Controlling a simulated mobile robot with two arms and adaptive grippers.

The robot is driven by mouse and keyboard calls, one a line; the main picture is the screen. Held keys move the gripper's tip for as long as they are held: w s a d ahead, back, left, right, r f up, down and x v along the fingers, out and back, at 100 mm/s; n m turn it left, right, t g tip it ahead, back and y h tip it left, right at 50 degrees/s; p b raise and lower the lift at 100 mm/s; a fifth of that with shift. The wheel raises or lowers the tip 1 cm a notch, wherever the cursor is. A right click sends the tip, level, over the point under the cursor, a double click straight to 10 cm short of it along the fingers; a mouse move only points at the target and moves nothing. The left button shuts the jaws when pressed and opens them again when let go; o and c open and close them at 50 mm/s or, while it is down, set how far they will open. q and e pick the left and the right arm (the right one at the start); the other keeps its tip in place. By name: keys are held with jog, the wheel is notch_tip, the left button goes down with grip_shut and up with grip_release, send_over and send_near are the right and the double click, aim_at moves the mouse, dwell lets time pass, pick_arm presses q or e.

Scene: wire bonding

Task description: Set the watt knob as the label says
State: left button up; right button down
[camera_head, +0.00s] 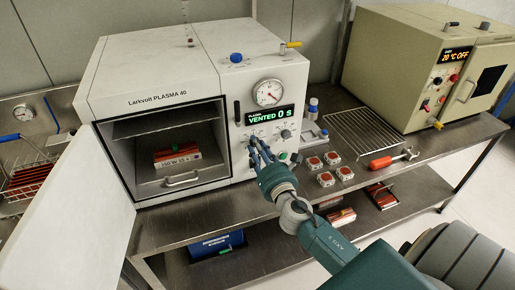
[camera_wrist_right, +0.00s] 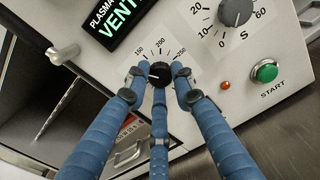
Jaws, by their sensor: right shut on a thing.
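The watt knob (camera_wrist_right: 160,72) is a small black dial on the white front panel of the plasma machine, with a printed scale around its upper side in the right wrist view. A pale mark shows on the knob, but I cannot read its setting for certain. My right gripper (camera_head: 256,139) is shut on this knob, with its blue fingers on either side of it. In the head view the fingers mostly hide the knob. A label (camera_head: 178,160) on the red-and-white load inside the open chamber seems to read 150 W 35 s. My left gripper is not in view.
The plasma machine (camera_head: 160,60) has its door (camera_head: 75,205) open at the left, and its display (camera_head: 268,116) reads VENTED 0 S. The seconds knob (camera_wrist_right: 236,10) and green START button (camera_wrist_right: 264,71) sit close to my fingers.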

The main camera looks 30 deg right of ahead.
jog(key=m+p, duration=0.1)
jog(key=m, duration=2.2)
jog(key=shift+f+m, duration=0.1)
jog(key=shift+m, duration=0.2)
dwell(0.3)
jog(key=c, duration=1.5)
grip_release()
jog(key=shift+o, duration=0.2)
jog(key=shift+s, duration=0.1)
jog(key=v, duration=1.2)
